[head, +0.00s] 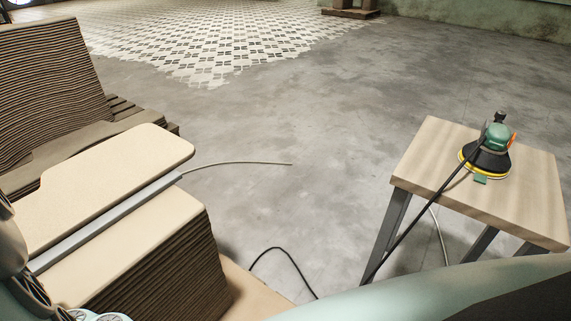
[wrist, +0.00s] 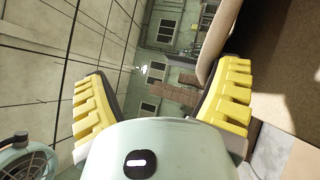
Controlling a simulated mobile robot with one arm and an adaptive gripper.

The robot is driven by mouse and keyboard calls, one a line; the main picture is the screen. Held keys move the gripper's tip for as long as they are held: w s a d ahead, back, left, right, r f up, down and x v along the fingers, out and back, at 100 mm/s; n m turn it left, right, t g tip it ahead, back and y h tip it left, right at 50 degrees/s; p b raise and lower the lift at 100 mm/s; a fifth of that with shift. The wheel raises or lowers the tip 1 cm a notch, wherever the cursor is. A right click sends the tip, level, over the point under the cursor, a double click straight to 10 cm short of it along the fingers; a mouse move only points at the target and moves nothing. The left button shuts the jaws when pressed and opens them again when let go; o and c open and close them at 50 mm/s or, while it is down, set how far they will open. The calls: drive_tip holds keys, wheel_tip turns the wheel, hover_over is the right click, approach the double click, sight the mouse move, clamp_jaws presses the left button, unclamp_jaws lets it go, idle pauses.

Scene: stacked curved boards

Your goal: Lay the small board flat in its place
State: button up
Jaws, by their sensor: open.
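A pale flat board (head: 125,172) with rounded corners lies at the left in the head view, behind a grey bar (head: 110,222). In front of the bar is a stack of curved-edged boards (head: 165,275) with a pale top. I cannot tell for certain which piece is the small board. In the wrist view my gripper (wrist: 166,68) is open, with yellow ribbed fingers spread wide. A rounded brownish edge (wrist: 216,40) shows close to the right finger; I cannot tell if they touch. Nothing is clearly held between the fingers. The head view does not clearly show the fingers.
A tall stack of dark, wavy-edged boards (head: 55,85) stands at the back left. A wooden table (head: 440,150) at the right carries a green sander (head: 490,148) with a black cable. A thin cable runs from the grey bar. The grey floor (head: 300,120) between is mostly clear.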

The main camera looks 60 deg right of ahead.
drive_tip(key=v, duration=1.2)
idle(0.4)
